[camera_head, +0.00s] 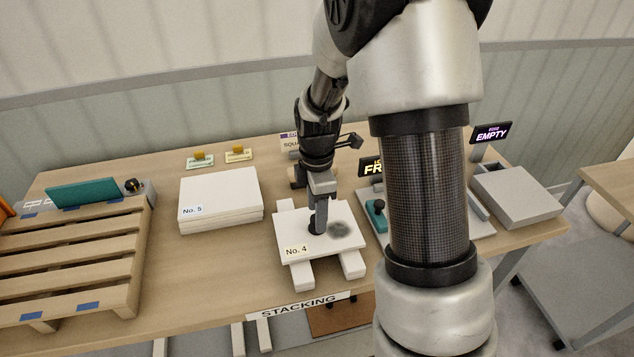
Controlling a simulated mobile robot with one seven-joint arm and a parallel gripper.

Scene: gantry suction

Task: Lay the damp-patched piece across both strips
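A white square piece labelled No. 4 (290,229) has a dark grey damp patch (339,230) on its top. It lies level across two white strips, the left strip (302,276) and the right strip (352,264), whose front ends stick out from under it.
A white stack labelled No. 5 (222,194) stands to the left, beyond it a wooden pallet (75,258) with a teal block. A grey box (515,194) and an EMPTY sign (491,133) are at right. A STACKING label (300,305) marks the table's front edge. My arm hides part of the right side.

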